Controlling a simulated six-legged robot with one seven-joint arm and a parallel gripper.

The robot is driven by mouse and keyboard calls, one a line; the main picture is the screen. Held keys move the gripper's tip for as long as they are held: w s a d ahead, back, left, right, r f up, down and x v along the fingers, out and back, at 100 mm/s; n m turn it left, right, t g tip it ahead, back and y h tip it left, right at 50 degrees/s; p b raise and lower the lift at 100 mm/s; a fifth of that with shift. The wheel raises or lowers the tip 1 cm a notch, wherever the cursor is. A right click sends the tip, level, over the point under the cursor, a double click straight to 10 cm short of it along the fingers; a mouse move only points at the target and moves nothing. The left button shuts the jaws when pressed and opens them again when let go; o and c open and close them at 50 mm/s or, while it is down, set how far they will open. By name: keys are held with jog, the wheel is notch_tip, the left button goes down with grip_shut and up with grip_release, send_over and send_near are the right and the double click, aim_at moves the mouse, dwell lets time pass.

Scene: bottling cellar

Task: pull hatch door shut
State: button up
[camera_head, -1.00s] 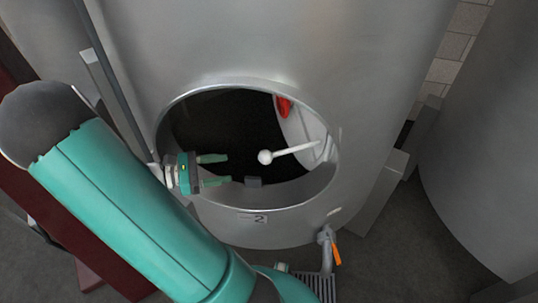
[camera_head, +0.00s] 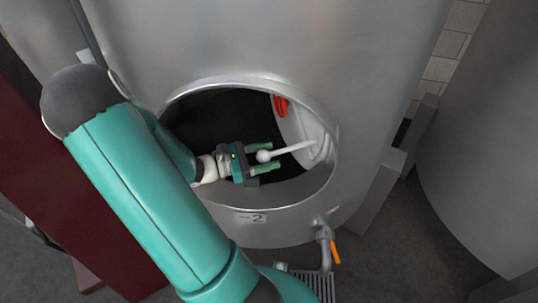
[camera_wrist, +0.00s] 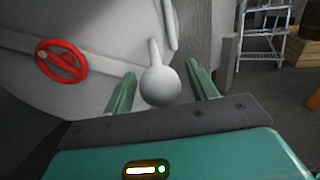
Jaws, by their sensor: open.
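The hatch door (camera_head: 308,128) stands open inside the round opening of the steel tank, at its right side. It also shows in the wrist view (camera_wrist: 100,25). A white rod handle with a ball end (camera_head: 264,156) sticks out from the door. A red handwheel (camera_head: 281,106) sits on the door, higher up. My gripper (camera_head: 268,157) is open inside the opening, with its green fingers on either side of the ball. In the wrist view the ball (camera_wrist: 160,86) lies between the two fingertips; I cannot tell whether either finger touches it.
The hatch rim (camera_head: 250,209) surrounds my forearm and gripper closely. A pipe tap with an orange lever (camera_head: 335,251) is below right, above a floor grate (camera_head: 318,287). Another tank (camera_head: 490,150) stands at the right. The wrist view shows a metal step rack (camera_wrist: 262,30).

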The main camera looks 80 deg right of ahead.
jog(key=shift+s+d, duration=0.2)
jog(key=shift+s, duration=0.2)
grip_shut()
